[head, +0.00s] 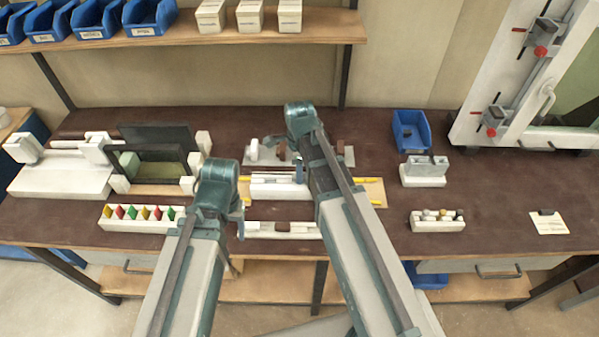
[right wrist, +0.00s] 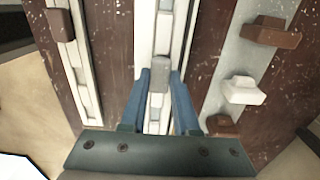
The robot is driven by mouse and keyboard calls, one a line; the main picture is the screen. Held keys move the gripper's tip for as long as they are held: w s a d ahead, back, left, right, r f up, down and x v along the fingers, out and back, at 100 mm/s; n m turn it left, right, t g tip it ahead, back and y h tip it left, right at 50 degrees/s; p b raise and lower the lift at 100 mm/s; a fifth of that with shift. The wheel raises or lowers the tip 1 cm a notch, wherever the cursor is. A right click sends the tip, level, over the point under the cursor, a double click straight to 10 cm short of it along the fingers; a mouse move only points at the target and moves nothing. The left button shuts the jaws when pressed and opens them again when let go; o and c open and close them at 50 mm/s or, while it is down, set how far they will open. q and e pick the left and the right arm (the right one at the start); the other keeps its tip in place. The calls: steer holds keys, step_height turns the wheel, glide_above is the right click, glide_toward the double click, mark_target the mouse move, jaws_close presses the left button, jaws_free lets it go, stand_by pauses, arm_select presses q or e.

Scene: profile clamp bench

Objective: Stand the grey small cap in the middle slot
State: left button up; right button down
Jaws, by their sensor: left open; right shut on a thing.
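The grey small cap (right wrist: 158,85) is between the blue fingertips of my right gripper (right wrist: 160,92) in the right wrist view. The gripper is shut on it, over the grooved white middle block (right wrist: 147,35). I cannot tell whether the cap touches the block. In the head view the block (head: 272,191) lies on a tan board, partly behind my right arm. My right gripper (head: 299,173) is mostly hidden by that arm, and the cap cannot be made out there. My left gripper (head: 241,229) is open, near the left end of the front white rail (head: 270,231).
A grey plate (right wrist: 237,60) with brown and white pieces lies beside the block. A rack of coloured wedges (head: 140,224) stands left, and a white holder with small parts (head: 437,226) right. A blue bin (head: 411,135) stands behind. The table right of my arms has free room.

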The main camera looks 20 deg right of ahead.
arm_select(q)
steer(key=shift+f, duration=0.25)
arm_select(e)
steer(key=shift+f, duration=0.25)
steer(key=c, duration=0.6)
jaws_free()
arm_select(q)
steer(key=shift+r, duration=0.2)
arm_select(e)
steer(key=shift+r, duration=0.2)
step_height(320, 180, up, 8)
steer(key=p, duration=0.8)
arm_select(q)
step_height(320, 180, up, 8)
steer(key=shift+f, duration=0.15)
arm_select(e)
steer(key=shift+f, duration=0.1)
